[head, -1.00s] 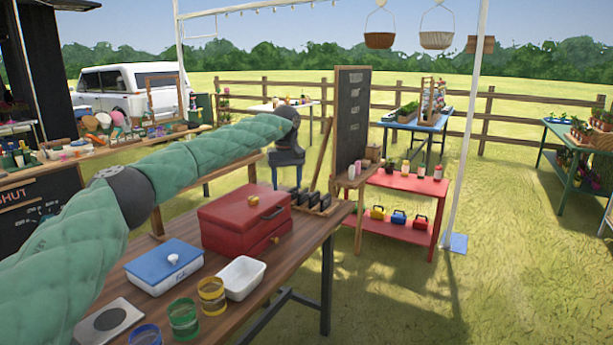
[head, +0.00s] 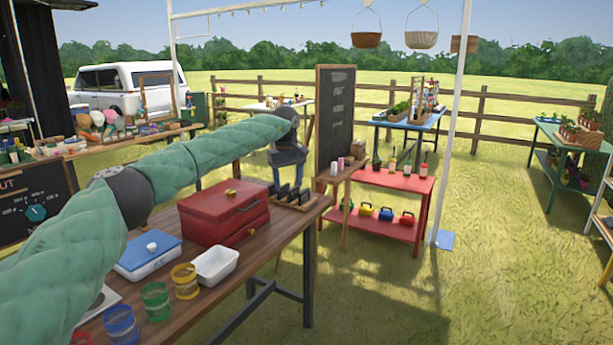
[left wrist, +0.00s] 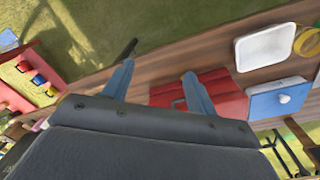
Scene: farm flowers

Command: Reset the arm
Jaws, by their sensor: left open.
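My left arm reaches in from the left across the head view, in a green quilted sleeve. Its gripper (head: 288,178) hangs over the far end of the wooden table, beyond the red toolbox (head: 222,212). In the left wrist view my two blue-grey fingers (left wrist: 158,84) are spread apart with nothing between them. Below them lie the table and the red toolbox (left wrist: 222,92). My right gripper does not show.
The wooden table (head: 243,262) also holds a blue-lidded box (head: 148,256), a white tray (head: 216,264) and several colored jars (head: 157,300). A chalkboard (head: 335,120) and a red shelf (head: 395,180) stand beyond. Open grass lies to the right.

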